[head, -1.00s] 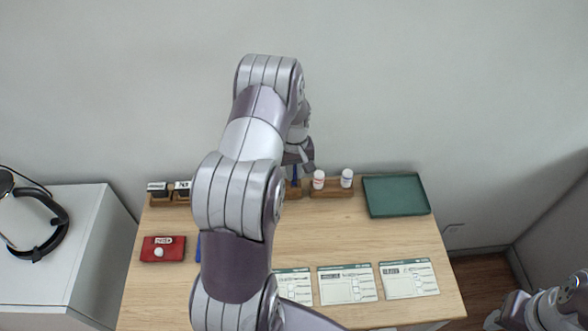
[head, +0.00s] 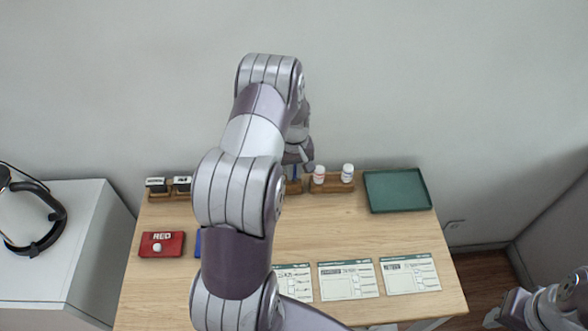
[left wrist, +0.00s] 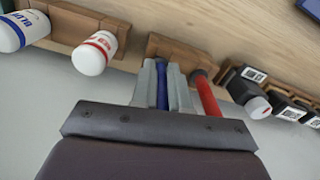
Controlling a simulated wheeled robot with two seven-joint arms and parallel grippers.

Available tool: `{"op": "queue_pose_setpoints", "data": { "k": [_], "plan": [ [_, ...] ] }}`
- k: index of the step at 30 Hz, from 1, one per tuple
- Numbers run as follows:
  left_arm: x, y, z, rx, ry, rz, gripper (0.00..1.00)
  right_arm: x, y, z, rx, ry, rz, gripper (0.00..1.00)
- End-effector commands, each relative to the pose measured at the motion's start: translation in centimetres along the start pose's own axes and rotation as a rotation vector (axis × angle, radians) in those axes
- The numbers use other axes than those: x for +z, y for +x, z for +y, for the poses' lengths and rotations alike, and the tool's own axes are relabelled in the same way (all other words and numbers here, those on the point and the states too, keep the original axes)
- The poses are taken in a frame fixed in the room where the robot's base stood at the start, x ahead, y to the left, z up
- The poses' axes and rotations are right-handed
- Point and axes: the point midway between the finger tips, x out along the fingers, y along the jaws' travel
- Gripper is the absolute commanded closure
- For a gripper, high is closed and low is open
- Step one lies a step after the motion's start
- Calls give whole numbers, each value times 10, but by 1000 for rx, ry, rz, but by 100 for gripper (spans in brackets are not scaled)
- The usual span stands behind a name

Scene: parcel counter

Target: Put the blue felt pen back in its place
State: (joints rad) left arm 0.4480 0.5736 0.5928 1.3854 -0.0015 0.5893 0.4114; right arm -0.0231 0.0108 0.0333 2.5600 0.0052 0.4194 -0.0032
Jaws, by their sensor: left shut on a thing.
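My left gripper (head: 299,160) is over the back edge of the table, at the wooden pen holder (head: 293,187). In the left wrist view its two fingers (left wrist: 163,88) are shut on the blue felt pen (left wrist: 162,84), which points at the holder block (left wrist: 182,52). A red pen (left wrist: 207,95) stands in the holder beside it. The blue pen (head: 296,172) shows only partly in the head view, and I cannot tell how deep it sits in the holder. My right gripper (head: 508,307) is low at the right, off the table; its jaws are not clear.
Two white bottles (head: 319,174) (head: 347,172) stand in a rack right of the pen holder. A green tray (head: 396,190) lies at the back right. Black stamps (head: 157,185) stand at the back left. A red ink pad (head: 162,244) and several printed cards (head: 348,281) lie nearer.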

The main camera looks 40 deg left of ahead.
Motion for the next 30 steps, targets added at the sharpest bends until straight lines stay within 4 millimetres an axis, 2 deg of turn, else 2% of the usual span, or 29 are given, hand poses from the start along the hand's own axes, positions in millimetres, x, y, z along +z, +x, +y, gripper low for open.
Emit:
{"op": "queue_pose_setpoints", "data": {
  "k": [1, 2, 3, 14, 27, 30],
  "plan": [
    [0, 0, 0, 0, 0, 0, 100, 0, 0, 0, 0, 0, 0, 57],
    [0, 0, 0, 0, 0, 0, 82, 0, 0, 0, 0, 0, 0, 57],
    [0, 0, 0, 0, 0, 0, 70, 0, 0, 0, 0, 0, 0, 57],
    [0, -4, 0, 0, 0, 0, 70, 0, -4, 0, 0, 0, 0, 57],
    [0, -52, 0, 0, 0, 1, 70, -5, -42, 0, 0, 0, 0, 57],
    [0, -54, 0, 0, 0, 0, 70, -5, -44, 0, 0, 0, 0, 57]
  ]
}}
